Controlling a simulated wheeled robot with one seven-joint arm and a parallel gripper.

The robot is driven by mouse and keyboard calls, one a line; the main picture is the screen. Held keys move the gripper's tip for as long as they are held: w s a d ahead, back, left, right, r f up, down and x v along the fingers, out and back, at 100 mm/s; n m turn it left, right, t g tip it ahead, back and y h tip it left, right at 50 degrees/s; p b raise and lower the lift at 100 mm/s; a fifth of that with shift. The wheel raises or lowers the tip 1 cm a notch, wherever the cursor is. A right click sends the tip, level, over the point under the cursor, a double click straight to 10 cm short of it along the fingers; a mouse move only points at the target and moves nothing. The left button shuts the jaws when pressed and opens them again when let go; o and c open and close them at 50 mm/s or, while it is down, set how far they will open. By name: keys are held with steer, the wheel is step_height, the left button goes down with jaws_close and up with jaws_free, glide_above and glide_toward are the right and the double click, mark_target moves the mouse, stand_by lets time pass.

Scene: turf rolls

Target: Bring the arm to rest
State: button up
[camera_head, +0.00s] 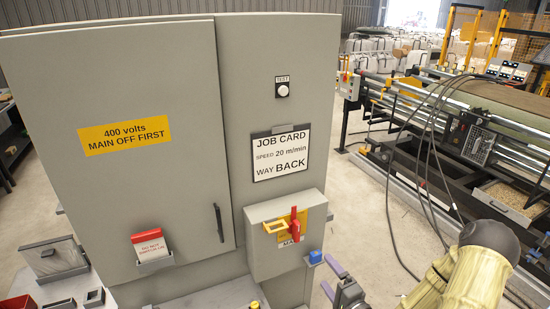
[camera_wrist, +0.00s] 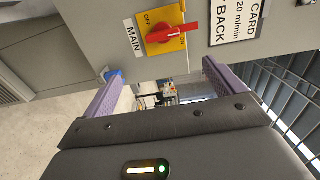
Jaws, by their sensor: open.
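My gripper (camera_head: 332,279) shows low in the head view, just right of the grey switch box (camera_head: 287,245). Its two purple fingers also frame the wrist view (camera_wrist: 162,85), spread wide with nothing held between them. My forearm runs off at the lower right of the head view. The red main switch handle (camera_wrist: 168,34) on its yellow plate (camera_wrist: 150,19) is apart from the fingers, and its handle points to the ON side. A small blue thing (camera_head: 316,257) is by the box's lower right corner, close to one fingertip; I cannot tell whether they touch.
The tall grey cabinet (camera_head: 190,190) fills the left and middle, its door shut. A red-and-white card holder (camera_head: 150,245) hangs on it. A roller machine (camera_head: 480,105) with hanging cables stands at right. The floor (camera_head: 360,225) between cabinet and machine is fairly open.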

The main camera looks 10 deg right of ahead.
step_height(320, 180, down, 6)
steer(key=s+a+n+g+h+b, duration=0.1)
steer(key=a+n+g+h+b, duration=0.2)
steer(key=n+g, duration=0.65)
steer(key=s+a+r+n+g+h+b, duration=0.2)
steer(key=s+r+n+g+b, duration=0.2)
steer(key=s+r, duration=0.3)
steer(key=s+g+b, duration=0.1)
steer(key=s, duration=0.4)
steer(key=shift+a+r+n+h, duration=0.15)
steer(key=shift+a+n+h, duration=0.15)
steer(key=shift+a+n, duration=0.05)
steer(key=shift+s, duration=0.1)
